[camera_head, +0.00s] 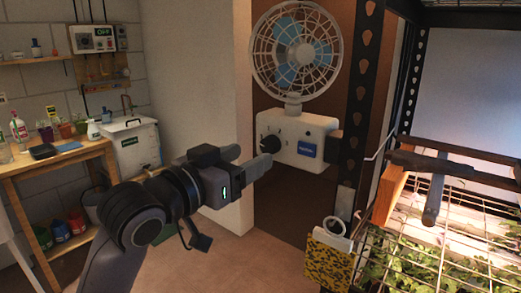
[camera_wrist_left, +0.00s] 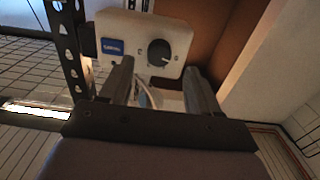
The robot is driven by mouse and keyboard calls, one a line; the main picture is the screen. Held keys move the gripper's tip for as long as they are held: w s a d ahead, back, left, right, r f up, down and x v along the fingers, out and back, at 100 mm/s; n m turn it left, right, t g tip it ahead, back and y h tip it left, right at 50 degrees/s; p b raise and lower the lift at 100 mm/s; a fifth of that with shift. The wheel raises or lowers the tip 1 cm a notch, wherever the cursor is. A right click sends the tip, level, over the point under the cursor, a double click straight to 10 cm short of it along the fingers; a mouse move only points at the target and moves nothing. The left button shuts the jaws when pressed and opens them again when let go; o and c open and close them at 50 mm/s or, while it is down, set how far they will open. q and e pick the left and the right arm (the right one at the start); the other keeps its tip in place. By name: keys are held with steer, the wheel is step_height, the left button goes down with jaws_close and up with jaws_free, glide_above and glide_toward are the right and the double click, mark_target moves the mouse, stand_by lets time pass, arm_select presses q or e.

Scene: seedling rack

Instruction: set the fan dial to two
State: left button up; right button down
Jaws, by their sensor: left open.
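The white and blue fan (camera_head: 297,52) stands on a white control box (camera_head: 310,128) with a blue label. In the head view the dial (camera_head: 270,143) is partly hidden behind my gripper. The left wrist view shows the round dark dial (camera_wrist_left: 159,52) on the box face, beside the blue label; its scale is too small to read. My left gripper (camera_head: 252,158) is open and empty, just in front of the box. In the wrist view its two grey fingers (camera_wrist_left: 157,72) are spread to either side of the dial's line, apart from the dial.
A perforated dark post (camera_head: 359,90) stands right of the fan, and the wire seedling rack (camera_head: 470,215) with plants lies farther right. A pale wall edge (camera_head: 240,110) is close on the left. A wooden bench (camera_head: 50,165) with bottles stands at far left.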

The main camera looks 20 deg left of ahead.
mark_target(266, 148)
arm_select(q)
steer(key=shift+p+x, duration=0.35)
steer(key=shift+x, duration=2.1)
steer(key=c, duration=1)
steer(key=shift+c, duration=0.2)
